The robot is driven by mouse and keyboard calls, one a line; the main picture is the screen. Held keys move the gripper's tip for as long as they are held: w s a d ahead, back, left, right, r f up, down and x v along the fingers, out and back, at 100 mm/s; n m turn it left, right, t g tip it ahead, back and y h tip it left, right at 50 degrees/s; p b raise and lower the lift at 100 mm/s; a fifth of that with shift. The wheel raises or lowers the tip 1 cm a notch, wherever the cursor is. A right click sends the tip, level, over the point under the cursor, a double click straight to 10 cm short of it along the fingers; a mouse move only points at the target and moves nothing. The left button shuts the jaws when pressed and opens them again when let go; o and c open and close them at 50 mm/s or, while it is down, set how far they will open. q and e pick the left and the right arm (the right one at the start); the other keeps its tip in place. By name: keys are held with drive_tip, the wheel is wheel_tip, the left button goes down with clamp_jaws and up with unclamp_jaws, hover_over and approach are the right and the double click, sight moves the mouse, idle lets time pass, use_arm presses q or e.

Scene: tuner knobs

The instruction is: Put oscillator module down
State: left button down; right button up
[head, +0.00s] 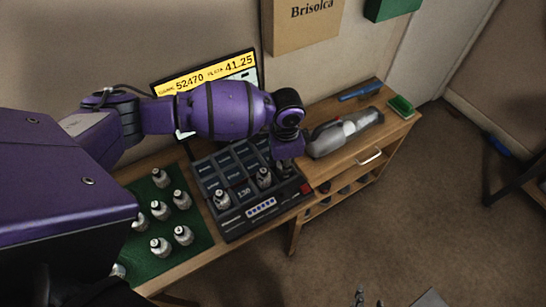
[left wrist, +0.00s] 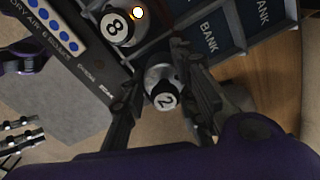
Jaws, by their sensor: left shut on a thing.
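The oscillator module is a grey knob with a round black-and-white cap marked 2 (left wrist: 163,90). My left gripper (left wrist: 160,78) is shut on it, with a finger on each side. In the head view my left gripper (head: 285,165) points down over the right end of the dark console (head: 245,228), and the held module is hidden there. I cannot tell whether the module's base touches the console. A knob marked 8 (left wrist: 117,25) stands close by in the console. My right gripper (head: 368,299) is open and empty low in the head view, above the floor.
Two knobs (head: 222,199) stand in the console. Several more stand on a green mat (head: 190,259) to its left. A yellow-topped display (head: 205,75) stands behind.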

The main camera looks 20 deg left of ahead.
use_arm(q)
drive_tip(key=shift+w+f, duration=0.1)
drive_tip(key=shift+f, duration=0.1)
drive_tip(key=shift+f, duration=0.2)
drive_tip(key=c, duration=1.4)
unclamp_jaws()
drive_tip(key=shift+r, duration=0.1)
wheel_tip(320, 180, up, 12)
drive_tip(key=shift+r+p, duration=0.15)
drive_tip(key=shift+p, duration=0.35)
